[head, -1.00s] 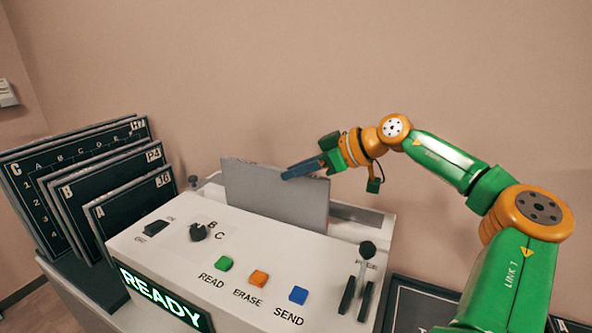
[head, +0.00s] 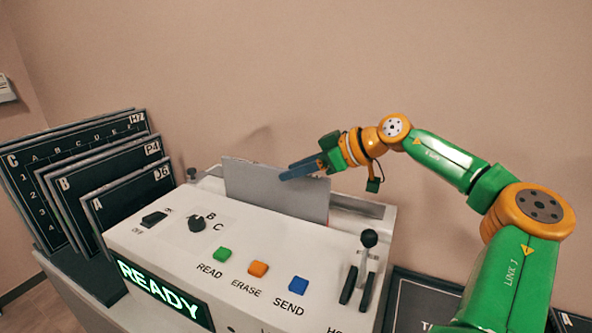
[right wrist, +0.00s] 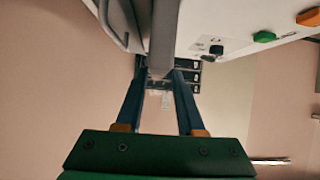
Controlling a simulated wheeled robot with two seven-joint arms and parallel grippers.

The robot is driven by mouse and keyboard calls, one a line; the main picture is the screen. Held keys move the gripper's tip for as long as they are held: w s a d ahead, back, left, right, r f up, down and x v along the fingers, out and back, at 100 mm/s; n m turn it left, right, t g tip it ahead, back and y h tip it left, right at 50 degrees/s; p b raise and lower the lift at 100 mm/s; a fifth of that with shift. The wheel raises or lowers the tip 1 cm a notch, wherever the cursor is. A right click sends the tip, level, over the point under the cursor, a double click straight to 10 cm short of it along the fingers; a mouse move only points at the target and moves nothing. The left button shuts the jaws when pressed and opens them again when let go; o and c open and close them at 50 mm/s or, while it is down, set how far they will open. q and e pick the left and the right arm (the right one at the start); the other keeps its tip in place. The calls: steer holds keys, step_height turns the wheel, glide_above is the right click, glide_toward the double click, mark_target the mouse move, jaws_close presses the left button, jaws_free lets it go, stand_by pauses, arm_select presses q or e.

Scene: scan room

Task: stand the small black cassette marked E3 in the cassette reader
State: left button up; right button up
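A thin flat panel (head: 270,190), likely the cassette, stands upright in the slot on top of the white cassette reader (head: 190,255). Its grey face is toward me, and no E3 mark shows. My right gripper (head: 284,177) is at the panel's upper right part, with one blue finger in front of its face. In the right wrist view my right gripper (right wrist: 160,72) has its fingers apart, with the panel's edge (right wrist: 163,40) between them and narrow gaps beside it. My left gripper is not in view.
Several black cassettes (head: 125,195) marked H7, P4 and J6 stand in a rack at the left. The reader has a knob (head: 196,223), coloured buttons (head: 258,269), a lever (head: 368,240) and a lit READY display (head: 160,290). A dark framed board (head: 420,305) lies at the right.

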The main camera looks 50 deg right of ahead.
mark_target(324, 180)
steer(key=shift+o, duration=0.6)
steer(key=shift+a, duration=0.1)
steer(key=shift+s, duration=0.1)
steer(key=b+v, duration=0.2)
steer(key=v, duration=0.5)
steer(key=shift+s+r, duration=0.1)
step_height(324, 180, up, 6)
steer(key=p, duration=0.6)
